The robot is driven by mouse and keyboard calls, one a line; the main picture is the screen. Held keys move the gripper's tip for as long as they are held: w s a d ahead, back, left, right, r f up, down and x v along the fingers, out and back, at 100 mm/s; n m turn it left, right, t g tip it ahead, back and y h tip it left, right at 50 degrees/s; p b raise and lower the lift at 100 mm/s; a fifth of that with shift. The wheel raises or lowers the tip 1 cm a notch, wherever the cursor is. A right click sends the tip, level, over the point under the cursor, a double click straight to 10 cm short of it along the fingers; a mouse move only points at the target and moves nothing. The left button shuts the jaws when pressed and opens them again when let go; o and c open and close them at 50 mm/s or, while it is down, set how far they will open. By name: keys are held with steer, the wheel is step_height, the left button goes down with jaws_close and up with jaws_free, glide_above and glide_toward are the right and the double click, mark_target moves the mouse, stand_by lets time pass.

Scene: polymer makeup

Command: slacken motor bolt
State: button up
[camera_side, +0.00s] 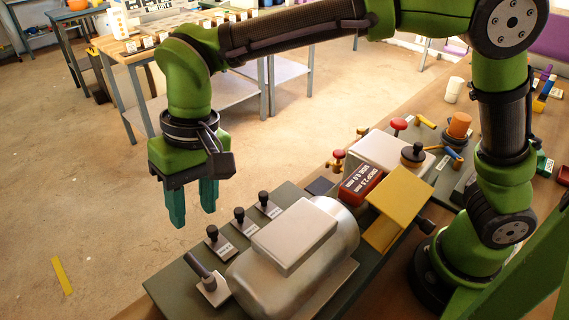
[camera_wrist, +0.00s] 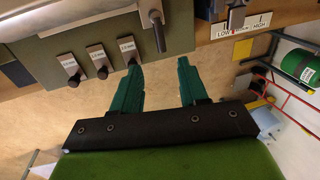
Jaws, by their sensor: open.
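A silver motor (camera_side: 290,270) with a flat grey block on top lies on a dark green board (camera_side: 165,292). At its left end a dark lever handle (camera_side: 198,267) rises at a tilt from a small light plate; it also shows in the wrist view (camera_wrist: 158,32). I cannot tell whether this is the motor bolt. Three black knobs with labels, the nearest one (camera_side: 212,233), stand in a row beside the motor; they also show in the wrist view (camera_wrist: 98,55). My gripper (camera_side: 194,218) points down, open and empty, apart from the board. Its green fingers show in the wrist view (camera_wrist: 158,64).
A yellow plate (camera_side: 400,200), a red label block reading "DROP" (camera_side: 361,185) and a light box (camera_side: 385,152) with a dark knob stand right of the motor. A LOW to HIGH scale (camera_wrist: 243,26) shows in the wrist view. Open floor lies left of the board.

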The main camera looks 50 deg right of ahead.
mark_target(195, 262)
steer(key=f, duration=0.3)
steer(key=a+f, duration=0.1)
steer(key=f, duration=0.3)
steer(key=a+f, duration=0.1)
steer(key=f, duration=0.3)
steer(key=shift+a, duration=0.1)
jaws_close()
